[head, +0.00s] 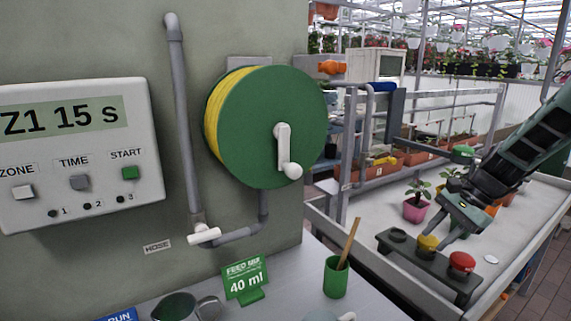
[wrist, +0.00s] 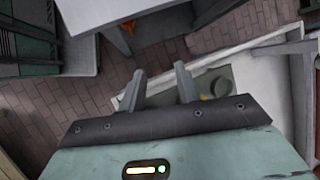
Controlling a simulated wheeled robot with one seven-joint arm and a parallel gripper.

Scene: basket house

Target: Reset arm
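My gripper (head: 446,238) shows at the right of the head view, at the end of my arm, which reaches in from the right edge.
A green hose reel (head: 250,130) and a control panel (head: 75,150) are on the wall at left. A green cup (head: 336,278) and a sign (head: 245,278) stand on the near counter. A pink plant pot (head: 416,210) stands on the white bench behind my gripper.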

